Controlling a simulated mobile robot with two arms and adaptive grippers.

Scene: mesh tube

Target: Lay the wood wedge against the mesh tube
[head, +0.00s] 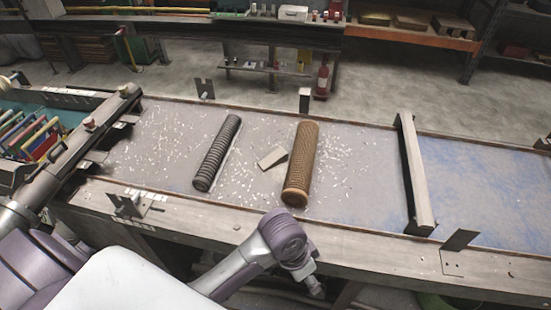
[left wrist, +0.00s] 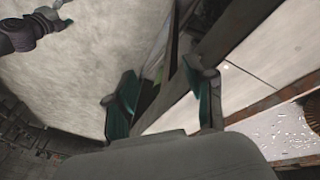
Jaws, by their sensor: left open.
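The wood wedge (head: 272,158) is a small pale block lying on the conveyor-like bench, just left of the brown mesh-patterned tube (head: 300,165). I cannot tell whether they touch. The tube lies lengthwise, its near end toward me; a brown curved edge at the right of the left wrist view (left wrist: 312,108) looks like part of it. My left gripper (left wrist: 165,105) is open, its green fingers apart with nothing between them. What looks like my right gripper (left wrist: 60,14) shows small at the top left there; its jaws are unclear.
A dark ribbed cylinder (head: 216,153) lies left of the wedge. Pale chips are scattered over the grey surface (head: 160,150). A raised bar (head: 416,170) crosses the bench at right; beyond it is a clear blue-stained area (head: 480,185). Metal brackets line both edges.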

